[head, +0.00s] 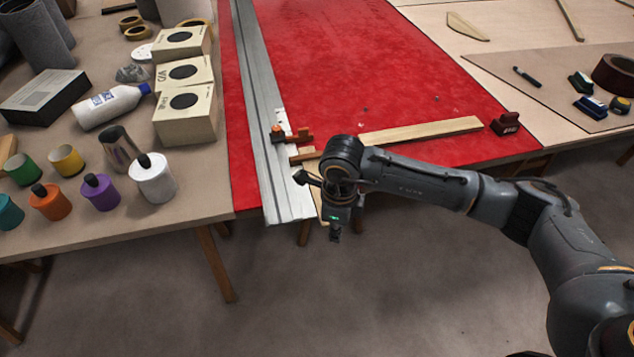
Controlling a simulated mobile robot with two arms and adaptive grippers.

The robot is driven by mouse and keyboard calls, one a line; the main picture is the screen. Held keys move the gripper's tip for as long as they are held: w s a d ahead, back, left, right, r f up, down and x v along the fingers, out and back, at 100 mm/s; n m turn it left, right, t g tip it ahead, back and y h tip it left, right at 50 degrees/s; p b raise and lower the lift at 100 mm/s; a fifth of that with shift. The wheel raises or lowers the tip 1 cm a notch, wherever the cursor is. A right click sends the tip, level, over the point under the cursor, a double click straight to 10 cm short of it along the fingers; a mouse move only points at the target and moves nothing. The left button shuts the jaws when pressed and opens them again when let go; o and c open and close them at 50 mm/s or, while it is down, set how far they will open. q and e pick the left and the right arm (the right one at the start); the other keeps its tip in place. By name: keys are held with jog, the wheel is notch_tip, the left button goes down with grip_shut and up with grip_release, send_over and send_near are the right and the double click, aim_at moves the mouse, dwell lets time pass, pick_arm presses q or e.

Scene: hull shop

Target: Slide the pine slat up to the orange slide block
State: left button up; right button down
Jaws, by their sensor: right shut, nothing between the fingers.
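The orange slide block (299,137) sits at the right edge of a long metal rail (262,110) on the red table. A pale strip, apparently the pine slat (318,203), lies along the rail's right side near the table's front edge. My right gripper and wrist hide much of it. Its far end shows close below the orange block, but I cannot tell whether they touch. My right gripper (335,232) is shut and empty, pointing down by the slat's near end; contact is unclear. My left gripper is out of view.
A wooden batten (425,131) lies across the red surface (380,60), with a dark red block (505,123) by its right end. The left table (130,230) holds cans, a white bottle (108,106) and boxes. The red surface behind the batten is mostly clear.

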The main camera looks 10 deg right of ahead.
jog(key=shift+w, duration=0.1)
jog(key=shift+w+a+b, duration=0.1)
jog(key=shift+w+b, duration=1.4)
jog(key=shift+w, duration=0.85)
jog(key=shift+s+r+p, duration=0.25)
jog(key=shift+s+p, duration=0.05)
jog(key=shift+s, duration=0.3)
notch_tip(320, 180, up, 9)
jog(key=s+p, duration=0.1)
jog(key=p, duration=0.3)
jog(key=shift+s+f+p, duration=0.2)
jog(key=shift+s+p, duration=0.2)
